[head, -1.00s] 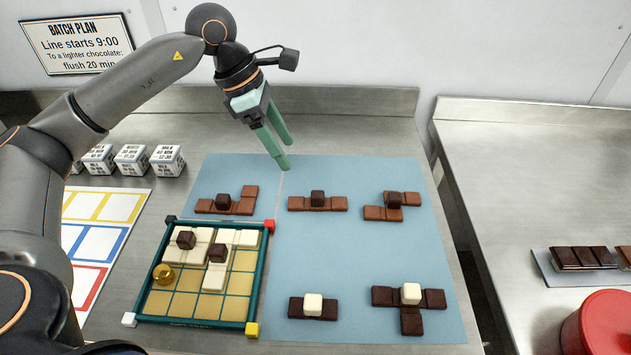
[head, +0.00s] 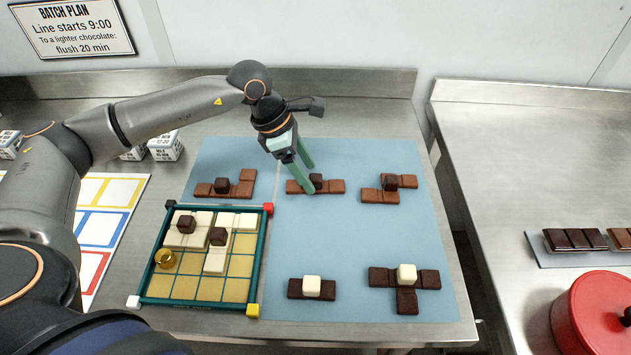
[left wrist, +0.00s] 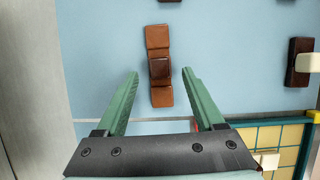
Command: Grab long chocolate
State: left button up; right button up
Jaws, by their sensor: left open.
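The long chocolate (head: 333,187) is a straight milk-brown bar with a dark cube on its middle. It lies on the blue mat at the back centre. My left gripper (head: 311,180) is open and empty, pointing down at the bar, with one finger hiding part of it in the head view. In the left wrist view the bar (left wrist: 158,38) runs away from my open jaws (left wrist: 159,73), its near end lined up between the fingertips. I cannot tell the exact height above it. My right gripper is not in view.
An L-shaped brown piece (head: 246,178) lies left of the bar and a stepped one (head: 405,182) right. Two dark pieces with white cubes lie in front. A teal-framed tray (head: 262,250) holds white pieces. The mat's middle (head: 350,235) is clear.

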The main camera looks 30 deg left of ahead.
pick_arm(q)
jog(key=shift+w+d+f, duration=0.1)
jog(key=shift+d+f, duration=0.1)
jog(key=shift+f, duration=0.35)
grip_shut()
